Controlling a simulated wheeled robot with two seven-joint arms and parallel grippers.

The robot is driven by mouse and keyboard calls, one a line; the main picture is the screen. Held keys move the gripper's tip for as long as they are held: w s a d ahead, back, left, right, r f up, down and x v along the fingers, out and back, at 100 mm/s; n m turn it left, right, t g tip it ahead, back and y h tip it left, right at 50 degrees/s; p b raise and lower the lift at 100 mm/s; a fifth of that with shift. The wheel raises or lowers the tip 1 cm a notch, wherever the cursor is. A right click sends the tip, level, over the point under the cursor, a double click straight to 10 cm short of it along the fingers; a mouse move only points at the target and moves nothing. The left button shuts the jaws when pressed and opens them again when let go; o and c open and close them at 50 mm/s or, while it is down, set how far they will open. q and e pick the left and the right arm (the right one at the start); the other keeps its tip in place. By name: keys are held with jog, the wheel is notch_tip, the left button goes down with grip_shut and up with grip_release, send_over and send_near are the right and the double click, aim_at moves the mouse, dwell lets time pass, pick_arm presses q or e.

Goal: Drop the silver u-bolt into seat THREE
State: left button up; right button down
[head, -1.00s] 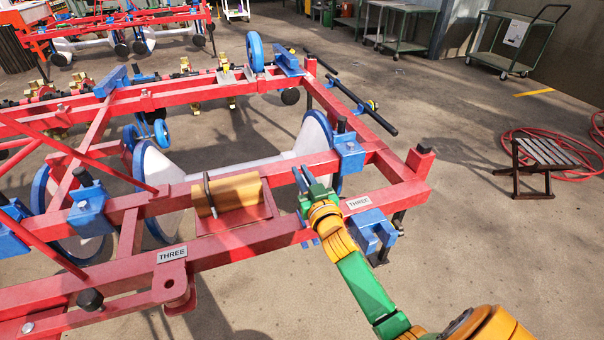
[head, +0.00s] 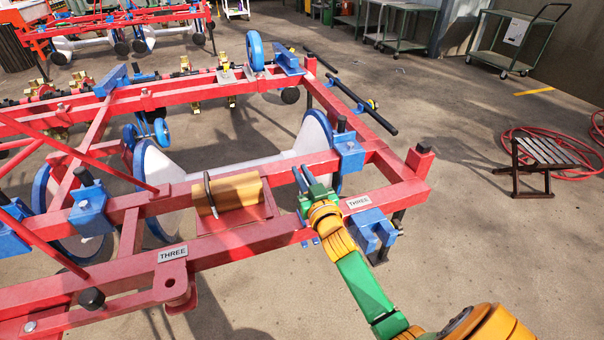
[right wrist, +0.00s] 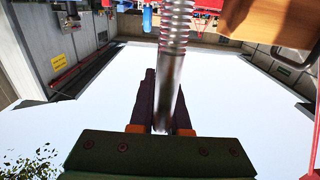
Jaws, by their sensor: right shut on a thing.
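My right gripper (head: 306,184) is over the red frame's front beam, right of the wooden block. In the right wrist view its dark fingers (right wrist: 163,110) are shut on a silver rod (right wrist: 175,60), smooth near the fingers and threaded farther up. This looks like a leg of the silver u-bolt; the rest is out of that view, and I cannot make it out in the head view. My left gripper is not in view.
A wooden block (head: 238,193) with a dark grey bar (head: 209,195) against it sits in a red holder on the frame. A wooden stool (head: 540,164) stands on the floor at right.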

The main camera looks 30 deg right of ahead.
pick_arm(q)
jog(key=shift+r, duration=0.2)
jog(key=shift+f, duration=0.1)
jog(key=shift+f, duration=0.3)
pick_arm(e)
jog(key=shift+f, duration=0.4)
pick_arm(q)
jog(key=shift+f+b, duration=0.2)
jog(key=shift+b, duration=0.2)
pick_arm(e)
jog(key=shift+f, duration=0.2)
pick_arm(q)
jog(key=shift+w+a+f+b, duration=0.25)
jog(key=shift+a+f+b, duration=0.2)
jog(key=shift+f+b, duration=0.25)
pick_arm(e)
jog(key=shift+f, duration=0.85)
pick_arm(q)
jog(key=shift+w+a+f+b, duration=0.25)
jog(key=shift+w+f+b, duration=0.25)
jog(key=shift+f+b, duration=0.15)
pick_arm(e)
jog(key=shift+f, duration=0.85)
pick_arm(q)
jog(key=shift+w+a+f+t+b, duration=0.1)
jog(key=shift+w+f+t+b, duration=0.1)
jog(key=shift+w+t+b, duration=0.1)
pick_arm(e)
jog(key=shift+f, duration=0.3)
